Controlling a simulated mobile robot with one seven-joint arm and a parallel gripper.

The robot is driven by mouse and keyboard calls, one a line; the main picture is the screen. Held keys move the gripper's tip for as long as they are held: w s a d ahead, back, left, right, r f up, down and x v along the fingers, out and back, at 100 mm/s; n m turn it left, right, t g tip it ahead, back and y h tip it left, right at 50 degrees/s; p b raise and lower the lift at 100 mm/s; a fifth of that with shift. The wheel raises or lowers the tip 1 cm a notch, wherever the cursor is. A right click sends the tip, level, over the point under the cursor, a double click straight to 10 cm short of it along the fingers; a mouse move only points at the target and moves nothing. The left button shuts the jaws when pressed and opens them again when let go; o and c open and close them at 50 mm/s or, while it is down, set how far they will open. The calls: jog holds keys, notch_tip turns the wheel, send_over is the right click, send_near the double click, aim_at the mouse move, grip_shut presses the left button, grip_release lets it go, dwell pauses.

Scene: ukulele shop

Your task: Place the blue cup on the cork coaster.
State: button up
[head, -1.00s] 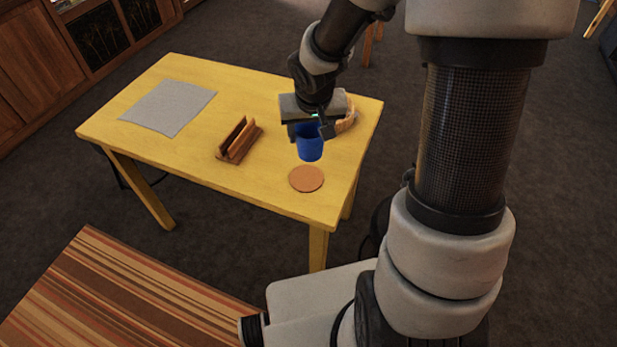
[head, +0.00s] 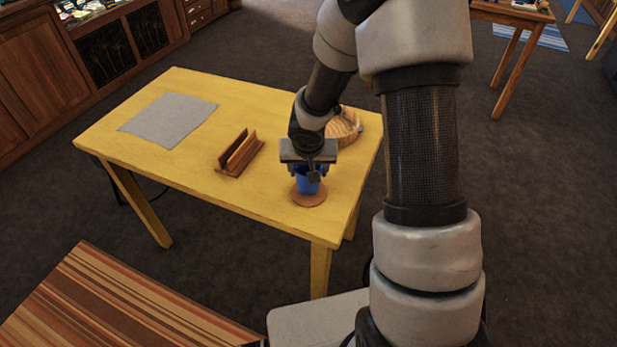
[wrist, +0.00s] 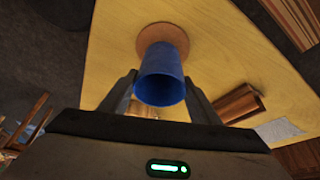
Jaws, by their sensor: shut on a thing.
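The blue cup (head: 308,181) is upright between the fingers of my gripper (head: 307,174), which is shut on it. The cork coaster (head: 309,198) is a round brown disc on the yellow table, directly below the cup in the head view. In the wrist view the cup (wrist: 161,76) overlaps the coaster (wrist: 163,38), with my gripper's fingers (wrist: 160,95) on either side of it. I cannot tell whether the cup's base touches the coaster or hangs just above it. The gripper hides the cup's top in the head view.
The yellow table (head: 270,190) also holds a wooden holder (head: 239,153) left of the coaster, a grey cloth (head: 168,119) at the far left and a wicker basket (head: 344,127) behind my gripper. A striped surface (head: 110,300) lies at the front left. The table's front edge is near the coaster.

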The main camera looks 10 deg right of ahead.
jog(key=shift+f, duration=0.8)
jog(key=shift+f+b, duration=0.2)
jog(key=shift+b, duration=0.15)
jog(key=o, duration=1.1)
jog(key=shift+r, duration=0.15)
